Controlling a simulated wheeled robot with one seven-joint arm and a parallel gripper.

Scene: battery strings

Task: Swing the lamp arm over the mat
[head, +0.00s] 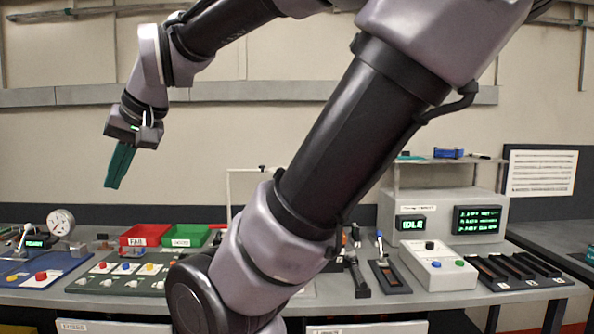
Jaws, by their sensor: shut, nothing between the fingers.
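A thin white bracket (229,190), which may be the lamp arm, rises behind the bench. It has an upright post and a bar running right at the top, and partly disappears behind my arm. I cannot tell for sure that it is the lamp. A dark green mat or board (128,284) with several coloured buttons lies on the bench at left. A blue mat (68,262) lies further left. I cannot tell which mat is meant. My gripper (112,184), with green fingers, is shut and empty. It hangs high at upper left, well above the bench and apart from everything.
A red bin (145,234) and a green bin (188,235) stand at the back. A round gauge (61,222) is at left. A grey console (440,207) reading IDLE, a white button box (437,268) and black slotted trays (515,267) fill the right. My arm hides the middle.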

